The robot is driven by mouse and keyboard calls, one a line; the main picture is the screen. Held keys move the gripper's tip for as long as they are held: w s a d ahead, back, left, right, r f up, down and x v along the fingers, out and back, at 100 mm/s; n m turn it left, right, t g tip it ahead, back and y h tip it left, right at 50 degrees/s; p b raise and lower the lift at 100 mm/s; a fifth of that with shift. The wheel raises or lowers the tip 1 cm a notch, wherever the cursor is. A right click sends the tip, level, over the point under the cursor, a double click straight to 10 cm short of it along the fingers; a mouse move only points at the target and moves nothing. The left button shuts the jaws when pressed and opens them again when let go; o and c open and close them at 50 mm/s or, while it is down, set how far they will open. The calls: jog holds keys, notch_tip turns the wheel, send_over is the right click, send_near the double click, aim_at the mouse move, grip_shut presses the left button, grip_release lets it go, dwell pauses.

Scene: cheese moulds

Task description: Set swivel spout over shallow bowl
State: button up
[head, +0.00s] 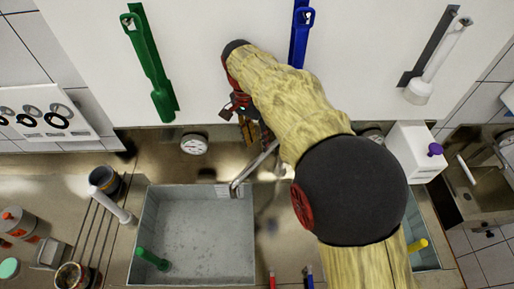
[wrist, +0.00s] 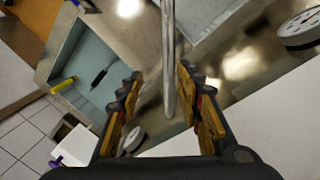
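The metal swivel spout (head: 258,166) slants down to the left, its end near the back right corner of the left grey bowl (head: 240,240). In the wrist view the spout (wrist: 168,60) runs between the two fingers of my gripper (wrist: 165,103), with gaps at both sides. My gripper (head: 247,120) is open behind the bowls, near the wall. The right bowl (head: 427,258) is mostly hidden by my arm; in the wrist view this bluish bowl (wrist: 88,75) shows at left. I cannot tell which bowl is shallower.
A round dial (head: 194,144) is behind the left bowl. A white box (head: 412,150) stands at right. Cups and a white-handled tool (head: 110,205) are at left.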

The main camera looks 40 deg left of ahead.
jog(key=shift+r, duration=0.65)
jog(key=shift+c, duration=0.7)
